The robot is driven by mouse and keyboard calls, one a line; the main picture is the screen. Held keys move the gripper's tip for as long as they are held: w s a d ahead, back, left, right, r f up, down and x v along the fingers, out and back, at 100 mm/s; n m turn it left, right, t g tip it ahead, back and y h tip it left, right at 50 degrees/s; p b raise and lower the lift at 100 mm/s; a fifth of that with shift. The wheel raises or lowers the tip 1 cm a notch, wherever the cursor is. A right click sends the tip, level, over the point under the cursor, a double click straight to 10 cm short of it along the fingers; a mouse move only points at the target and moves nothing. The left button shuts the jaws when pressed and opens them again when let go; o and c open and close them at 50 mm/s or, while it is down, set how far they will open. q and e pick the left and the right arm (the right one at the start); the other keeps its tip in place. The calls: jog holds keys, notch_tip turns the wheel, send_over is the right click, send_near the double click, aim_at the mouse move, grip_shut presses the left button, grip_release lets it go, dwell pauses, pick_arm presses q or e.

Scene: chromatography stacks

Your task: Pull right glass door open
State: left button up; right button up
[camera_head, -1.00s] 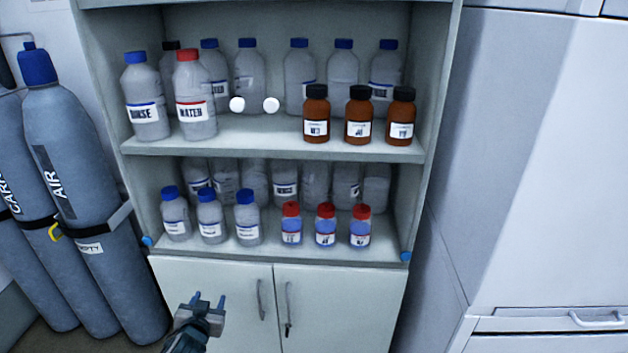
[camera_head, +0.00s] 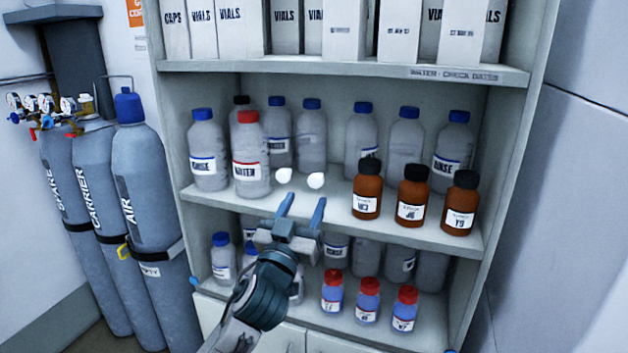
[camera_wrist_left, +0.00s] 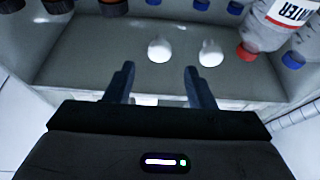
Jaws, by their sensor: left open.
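Two round white knobs stand side by side in front of the upper cabinet shelf, the left knob (camera_head: 284,175) and the right knob (camera_head: 315,180). The glass panes they belong to are too clear to make out. My left gripper (camera_head: 303,203) is open and empty, just below the knobs in the head view, fingers pointing at the cabinet. The left wrist view is turned over: there the right knob (camera_wrist_left: 159,49) lies ahead between the fingertips (camera_wrist_left: 160,72), and the left knob (camera_wrist_left: 210,53) lies beyond the right-hand finger. Neither knob appears gripped. My right gripper is not in view.
Clear bottles, brown bottles (camera_head: 410,195) and a red-capped water bottle (camera_head: 250,155) stand on the shelf behind the knobs. Boxes (camera_head: 350,30) fill the top shelf. Gas cylinders (camera_head: 145,190) stand left of the cabinet. A pale wall or unit (camera_head: 560,200) is close on the right.

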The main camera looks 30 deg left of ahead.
aim_at(314, 183)
pick_arm(q)
jog(key=p+x, duration=0.1)
jog(key=x, duration=0.3)
jog(key=shift+w+r+p, duration=0.1)
jog(key=shift+p, duration=0.25)
jog(key=shift+w+a, duration=0.1)
jog(key=shift+w, duration=0.3)
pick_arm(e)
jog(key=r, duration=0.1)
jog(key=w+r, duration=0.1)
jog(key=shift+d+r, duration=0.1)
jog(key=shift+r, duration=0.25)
pick_arm(q)
grip_shut()
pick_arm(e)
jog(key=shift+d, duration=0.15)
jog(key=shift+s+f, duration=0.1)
